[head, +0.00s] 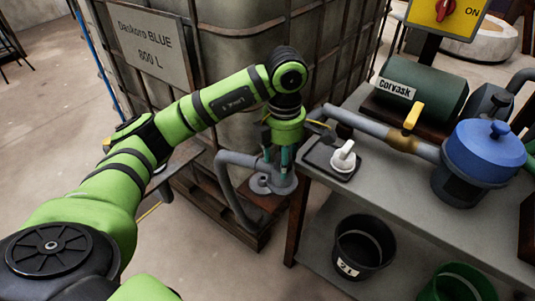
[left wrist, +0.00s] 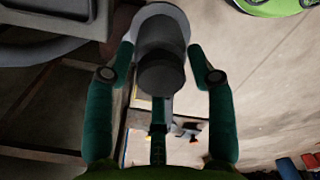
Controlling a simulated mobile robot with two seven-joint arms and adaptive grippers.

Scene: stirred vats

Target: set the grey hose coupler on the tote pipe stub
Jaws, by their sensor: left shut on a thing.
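My left gripper (head: 272,172) reaches down between the tote and the bench, its green fingers shut on the grey hose coupler (head: 284,185). In the left wrist view the left gripper (left wrist: 160,55) has one finger on each side of the coupler, whose dark round body (left wrist: 160,75) and lighter disc (left wrist: 172,22) show between the fingers. A bent grey pipe (head: 226,168) comes from the tote side beside the gripper. A small grey ring-like end (head: 260,184) shows close to the coupler. I cannot tell whether the coupler touches the tote pipe stub. My right gripper is not in view.
The caged tote (head: 245,70) stands behind on a pallet. The bench (head: 395,190) at right carries a black tray (head: 318,158) with a white fitting (head: 343,155), a yellow-handled pipe (head: 370,125), a blue-lidded vessel (head: 484,150) and a green motor (head: 425,92). A black bucket (head: 363,250) stands below.

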